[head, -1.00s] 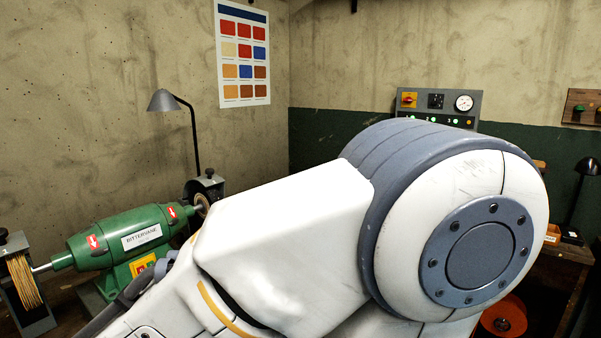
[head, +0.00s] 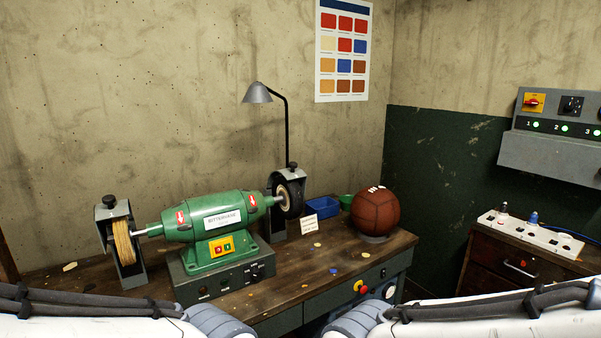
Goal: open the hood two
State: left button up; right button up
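No part is clearly marked as hood two. A green bench polishing machine (head: 213,225) stands on a wooden workbench (head: 345,259). A grey housing with a black knob (head: 112,203) stands around a tan wheel (head: 123,242) at its left end. Another dark housing (head: 299,189) stands around a dark wheel with a pale hub (head: 284,193) at its right end. A grey wall panel (head: 553,150) at the right carries green lights numbered 1, 2 and 3. Neither gripper shows; only my white arm links cross the bottom edge.
A brown leather ball (head: 376,212) rests on a stand at the bench's right end. A blue bin (head: 322,207), a small card (head: 308,224) and a lamp (head: 258,94) are near the right wheel. A cabinet (head: 520,268) with a white socket strip (head: 530,235) stands at the right.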

aim_at(293, 172)
jog(key=z, duration=0.5)
jog(key=k, duration=0.55)
jog(key=z, duration=0.85)
jog(key=i, duration=0.75)
jog(key=u, duration=0.6)
jog(key=i, duration=0.6)
jog(key=u, duration=0.6)
